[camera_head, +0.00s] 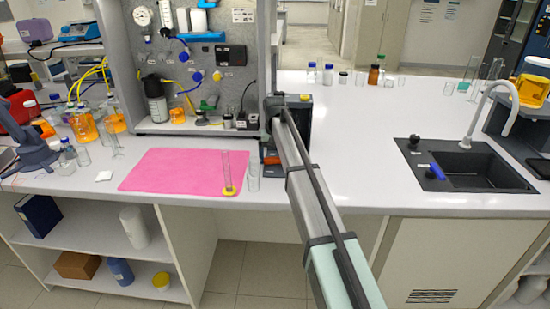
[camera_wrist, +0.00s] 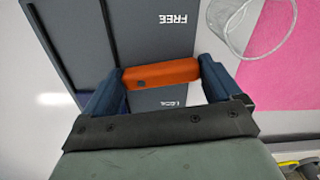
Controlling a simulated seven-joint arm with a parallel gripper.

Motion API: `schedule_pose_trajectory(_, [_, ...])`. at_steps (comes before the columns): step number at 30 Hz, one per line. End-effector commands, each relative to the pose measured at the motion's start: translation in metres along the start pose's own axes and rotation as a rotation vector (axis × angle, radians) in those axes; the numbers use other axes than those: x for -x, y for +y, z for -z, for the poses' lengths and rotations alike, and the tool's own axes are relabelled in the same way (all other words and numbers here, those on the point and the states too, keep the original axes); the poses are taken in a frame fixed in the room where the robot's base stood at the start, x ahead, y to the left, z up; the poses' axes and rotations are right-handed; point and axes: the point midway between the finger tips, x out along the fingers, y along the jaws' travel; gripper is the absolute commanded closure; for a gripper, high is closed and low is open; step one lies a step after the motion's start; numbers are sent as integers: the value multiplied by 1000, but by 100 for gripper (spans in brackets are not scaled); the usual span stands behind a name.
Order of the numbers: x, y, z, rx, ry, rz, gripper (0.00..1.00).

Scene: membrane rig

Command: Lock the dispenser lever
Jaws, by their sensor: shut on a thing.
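The dispenser is a dark grey box on the bench; in the head view it (camera_head: 300,112) stands behind my arm, at the right end of the pegboard. Its orange lever shows in the wrist view (camera_wrist: 160,74) and as a small orange patch in the head view (camera_head: 271,160). My gripper (camera_wrist: 160,70) has its two blue fingers at the lever's two ends, shut on it. White "FREE" lettering is on the panel above the lever. Another white label, partly hidden and seemingly "LOCK", is just below the lever, near my gripper's palm.
A tall glass cylinder with a yellow base (camera_head: 228,175) stands on the pink mat (camera_head: 170,172), left of the dispenser, with another clear glass vessel (camera_head: 253,172) beside it. A sink (camera_head: 465,165) is at the right. The white bench between dispenser and sink is clear.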

Motion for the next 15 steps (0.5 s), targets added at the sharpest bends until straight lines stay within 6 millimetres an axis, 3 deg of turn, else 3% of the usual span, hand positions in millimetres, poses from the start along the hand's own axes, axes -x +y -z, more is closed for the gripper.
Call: schedule_pose_trajectory(15, [1,1,10,-461,1,0,39])
